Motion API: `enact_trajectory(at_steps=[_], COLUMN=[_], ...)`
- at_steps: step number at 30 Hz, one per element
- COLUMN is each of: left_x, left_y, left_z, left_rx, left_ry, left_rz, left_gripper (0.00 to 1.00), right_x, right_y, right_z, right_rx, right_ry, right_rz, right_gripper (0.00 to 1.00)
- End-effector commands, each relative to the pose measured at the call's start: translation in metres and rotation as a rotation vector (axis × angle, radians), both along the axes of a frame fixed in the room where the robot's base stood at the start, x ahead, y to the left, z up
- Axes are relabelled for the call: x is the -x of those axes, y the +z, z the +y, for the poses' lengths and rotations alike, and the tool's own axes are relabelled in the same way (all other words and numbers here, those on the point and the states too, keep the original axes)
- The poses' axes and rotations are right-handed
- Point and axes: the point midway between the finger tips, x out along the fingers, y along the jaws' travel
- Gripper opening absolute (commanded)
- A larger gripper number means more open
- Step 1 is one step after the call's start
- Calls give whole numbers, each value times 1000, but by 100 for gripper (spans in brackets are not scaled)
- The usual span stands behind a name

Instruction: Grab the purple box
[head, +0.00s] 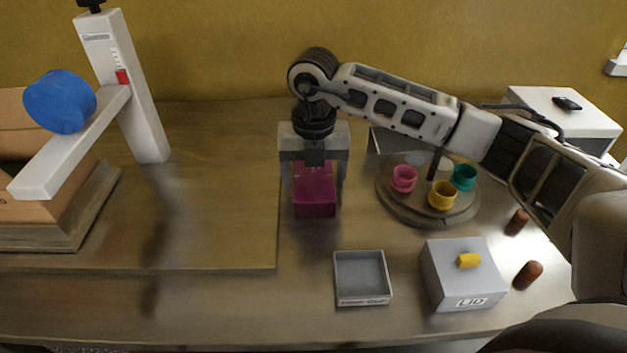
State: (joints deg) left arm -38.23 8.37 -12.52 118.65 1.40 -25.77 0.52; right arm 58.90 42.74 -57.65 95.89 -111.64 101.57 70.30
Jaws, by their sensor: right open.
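A purple box (315,198) stands on the metal table, right of the large raised board. My right gripper (316,185) comes down from above over the box. Its two fingers are open, one on the left side and one on the right side of the box. I cannot tell whether the fingers touch it. The upper back part of the box is partly hidden by the gripper. My left gripper is not in view.
A round stand (400,213) with pink, yellow and teal cups is right of the box. In front are an open grey tray (362,270) and a grey box marked LID (455,280). Two brown cylinders (527,274) lie at right. A white post with a blue disc (60,101) stands left.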

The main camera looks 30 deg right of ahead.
Motion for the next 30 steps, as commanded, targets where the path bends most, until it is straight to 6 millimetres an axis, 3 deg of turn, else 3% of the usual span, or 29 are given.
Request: enact_trajectory(at_steps=[3, 8, 20, 26, 30], left_x=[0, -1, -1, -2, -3], left_y=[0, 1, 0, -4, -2], left_z=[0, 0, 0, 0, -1], left_rx=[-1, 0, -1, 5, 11], left_ry=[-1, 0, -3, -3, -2], left_rz=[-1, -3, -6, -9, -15], left_gripper=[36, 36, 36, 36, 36], right_x=[0, 0, -1, -1, 18], right_y=[0, 0, 6, 30, 56], right_z=[0, 0, 1, 1, 9], right_rx=[0, 0, -3, -2, -1], right_ry=[0, 1, 1, 2, 6], right_rz=[0, 0, -4, -7, -7], right_gripper=[75, 35, 35, 35, 35])
